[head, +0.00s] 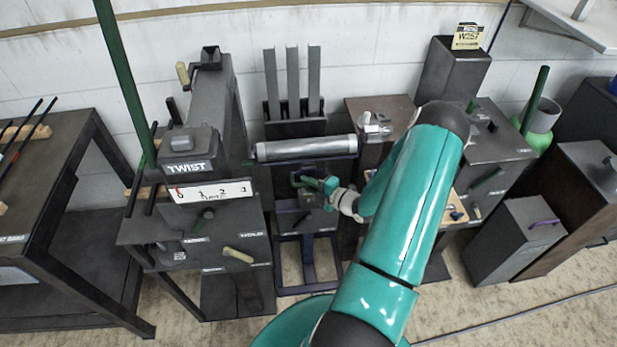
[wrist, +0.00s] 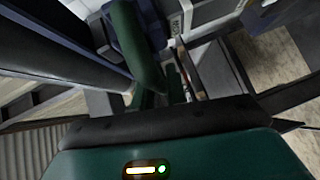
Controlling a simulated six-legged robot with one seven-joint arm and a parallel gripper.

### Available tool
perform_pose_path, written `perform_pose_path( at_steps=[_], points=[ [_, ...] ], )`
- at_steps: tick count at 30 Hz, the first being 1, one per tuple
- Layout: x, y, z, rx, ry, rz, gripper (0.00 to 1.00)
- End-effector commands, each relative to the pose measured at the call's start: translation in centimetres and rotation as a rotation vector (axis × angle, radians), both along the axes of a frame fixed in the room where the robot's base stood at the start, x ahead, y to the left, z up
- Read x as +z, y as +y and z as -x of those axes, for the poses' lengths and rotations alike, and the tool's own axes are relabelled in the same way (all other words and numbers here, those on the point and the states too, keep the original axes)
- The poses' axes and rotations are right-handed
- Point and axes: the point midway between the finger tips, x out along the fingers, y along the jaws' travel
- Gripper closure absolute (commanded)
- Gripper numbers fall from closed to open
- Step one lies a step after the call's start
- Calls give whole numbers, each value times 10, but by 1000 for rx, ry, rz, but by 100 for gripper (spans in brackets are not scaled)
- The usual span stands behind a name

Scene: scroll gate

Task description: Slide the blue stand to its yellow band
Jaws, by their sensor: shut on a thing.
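The dark blue stand (head: 308,262) is a narrow upright frame on the floor in the middle of the head view. A silver roller (head: 305,148) lies level across its top. My gripper (head: 312,184) is at the front of the stand, below the roller, and is shut on a green handle. In the wrist view the green handle (wrist: 135,45) runs down to my fingers (wrist: 152,98), with dark blue stand parts (wrist: 155,28) behind it. I cannot make out the yellow band in either view.
A dark cabinet marked TWIST (head: 187,168) stands close on the left, with a numbered white scale (head: 212,191). A brown-topped block (head: 380,115) and dark cabinets stand to the right. A dark table (head: 60,150) is at far left. Open carpet lies in front.

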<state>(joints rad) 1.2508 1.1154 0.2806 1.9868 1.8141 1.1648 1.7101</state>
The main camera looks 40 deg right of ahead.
Motion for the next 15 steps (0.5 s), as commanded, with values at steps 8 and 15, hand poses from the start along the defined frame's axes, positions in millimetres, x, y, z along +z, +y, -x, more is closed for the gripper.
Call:
perform_pose_path(
  at_steps=[8,15],
  points=[
    [-1,-2,0,-5,1,2,100],
    [-1,-1,0,-3,0,1,64]
  ],
)
